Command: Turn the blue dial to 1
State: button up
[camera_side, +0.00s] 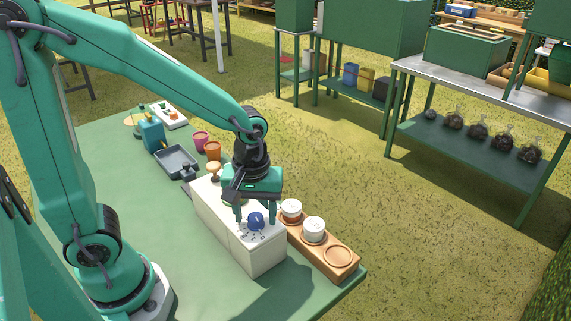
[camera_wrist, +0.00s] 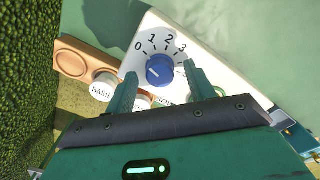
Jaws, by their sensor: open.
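The blue dial (camera_side: 256,221) sits on the top of a white box (camera_side: 235,252) near its front end. In the wrist view the dial (camera_wrist: 160,70) is ringed by tick marks and the numbers 0, 1, 2 and 3, with another number partly hidden by a finger. A pale mark shows on the dial's face, but I cannot tell for sure which number it points to. My gripper (camera_side: 256,211) is open above the dial. In the wrist view my gripper's fingers (camera_wrist: 160,75) stand on either side of the dial, with gaps visible.
A wooden tray (camera_side: 340,263) beside the box holds two white-topped pots (camera_side: 314,228) and has an empty round recess. Behind are a mushroom-shaped knob (camera_side: 213,170), two cups (camera_side: 213,150) and a grey tray (camera_side: 177,160). The green table (camera_side: 130,190) is clear at left.

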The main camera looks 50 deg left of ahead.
jog(key=c, duration=1)
jog(key=shift+o, duration=0.2)
jog(key=shift+m, duration=2.9)
jog(key=o, duration=1)
jog(key=shift+c, duration=0.2)
jog(key=shift+r, duration=0.15)
